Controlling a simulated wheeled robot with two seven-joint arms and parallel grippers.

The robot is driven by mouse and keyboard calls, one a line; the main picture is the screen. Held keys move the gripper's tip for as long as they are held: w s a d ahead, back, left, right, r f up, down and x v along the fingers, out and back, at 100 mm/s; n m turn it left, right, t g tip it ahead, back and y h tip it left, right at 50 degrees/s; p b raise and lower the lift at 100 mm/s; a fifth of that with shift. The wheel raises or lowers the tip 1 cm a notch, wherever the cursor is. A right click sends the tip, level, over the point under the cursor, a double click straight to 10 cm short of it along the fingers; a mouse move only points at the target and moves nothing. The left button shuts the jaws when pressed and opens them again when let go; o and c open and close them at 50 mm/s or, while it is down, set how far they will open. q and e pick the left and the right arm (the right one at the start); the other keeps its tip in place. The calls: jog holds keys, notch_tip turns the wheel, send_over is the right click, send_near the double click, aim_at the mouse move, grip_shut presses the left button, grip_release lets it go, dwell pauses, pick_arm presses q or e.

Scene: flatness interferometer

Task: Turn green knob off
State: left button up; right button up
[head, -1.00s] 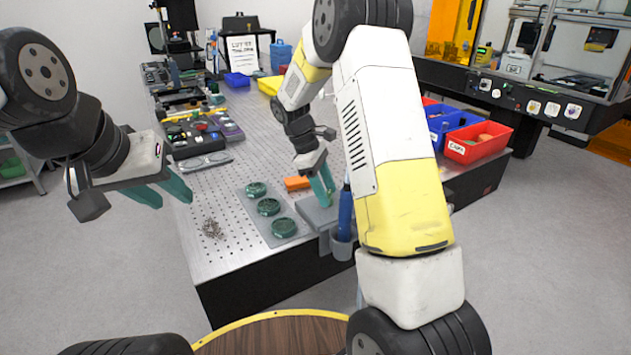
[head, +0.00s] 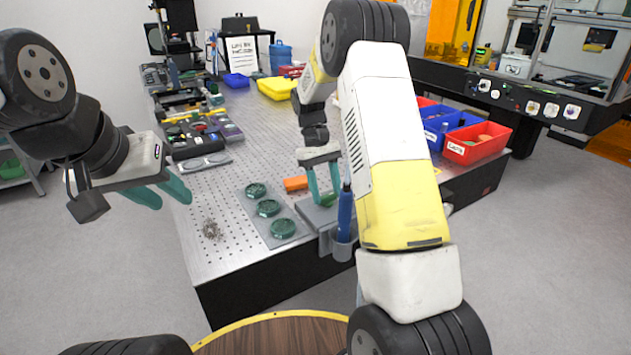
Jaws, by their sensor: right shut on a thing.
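My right gripper (head: 325,193) points down at the near right edge of the table, over a small grey box (head: 312,216). Its two teal fingers stand on either side of a small green thing, which appears to be the green knob (head: 327,200), and are shut on it. The fingers hide much of the knob, so its setting cannot be read. My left gripper (head: 170,192) is open and empty, in the air off the table's left edge.
A grey plate with three round green pieces (head: 268,208) lies left of the box. An orange block (head: 296,184) is just behind the box. A blue-handled tool (head: 345,214) stands in a holder at the table edge. Red (head: 478,143) and blue bins line the right side.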

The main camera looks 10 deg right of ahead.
dwell(0.3)
jog(key=o, duration=1.4)
jog(key=shift+r, duration=0.1)
jog(key=v, duration=0.7)
jog(key=shift+w+r, duration=0.2)
jog(key=shift+r, duration=0.1)
